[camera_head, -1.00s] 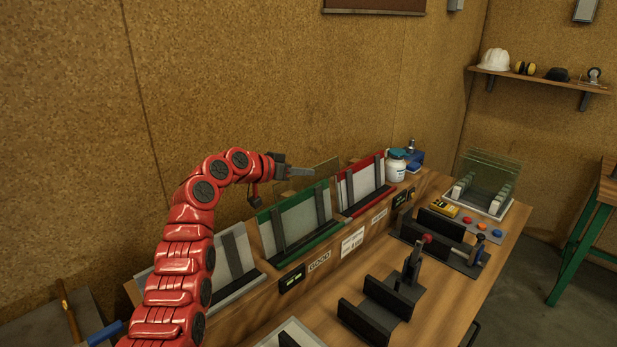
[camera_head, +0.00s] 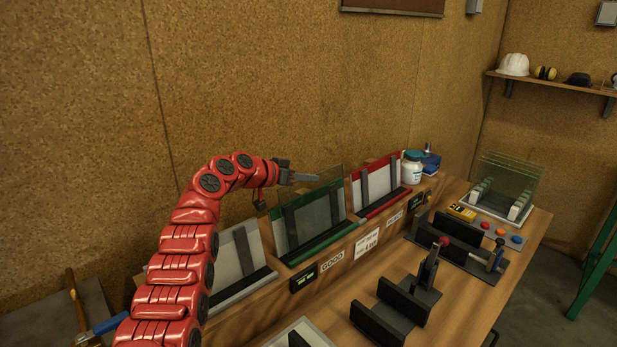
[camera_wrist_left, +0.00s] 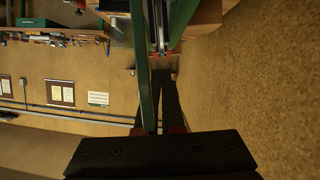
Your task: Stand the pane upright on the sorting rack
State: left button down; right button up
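A clear, greenish glass pane (camera_head: 334,178) stands roughly upright at the green-edged rack bay marked GOOD (camera_head: 300,259) in the head view. It overlaps the bay's pale back panel, and its top edge shows just above the bay. My left gripper (camera_head: 307,180) is at the pane's upper edge, its fingers looking closed on it. In the left wrist view the dark fingers (camera_wrist_left: 163,90) lie close together. Whether the pane's lower edge touches the rack cannot be told. My right gripper is not in view.
A red-edged bay (camera_head: 375,184) stands right of the green bay, with a white jar (camera_head: 412,170) beyond it. A pale bay (camera_head: 238,262) lies to the left. A dark clamp fixture (camera_head: 395,309) stands in front; more panes (camera_head: 508,178) stand at the far right.

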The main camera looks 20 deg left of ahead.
pick_arm(q)
jog(key=shift+f+b, duration=0.15)
jog(key=shift+b, duration=0.2)
dwell(0.7)
jog(key=c, duration=1)
grip_release()
jog(key=shift+o, duration=0.2)
jog(key=shift+s+a, duration=0.25)
jog(key=shift+s, duration=0.1)
jog(key=b+v, duration=0.5)
jog(key=v, duration=1.1)
jog(key=shift+s+r, duration=0.25)
jog(key=shift+r, duration=0.05)
jog(key=shift+a+r, duration=0.1)
